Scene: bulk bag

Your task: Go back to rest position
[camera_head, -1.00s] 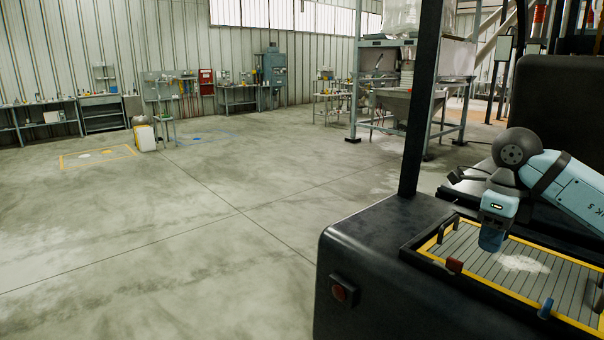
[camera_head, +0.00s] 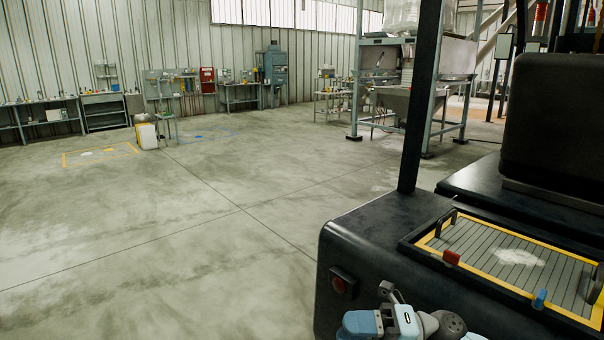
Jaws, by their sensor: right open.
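My right gripper (camera_head: 360,323) is at the bottom edge of the head view, low in front of the dark machine body. It is open, with its blue end turned left, and I see nothing held in it. Part of my right arm beside it is cut off by the frame edge. My left gripper is not in view.
The black machine housing (camera_head: 372,240) fills the lower right. On it is a yellow-framed slatted panel (camera_head: 470,262) with white powder, a red clip (camera_head: 451,257) and a blue clip (camera_head: 540,299). A dark post (camera_head: 416,130) rises from it. The floor at left is open.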

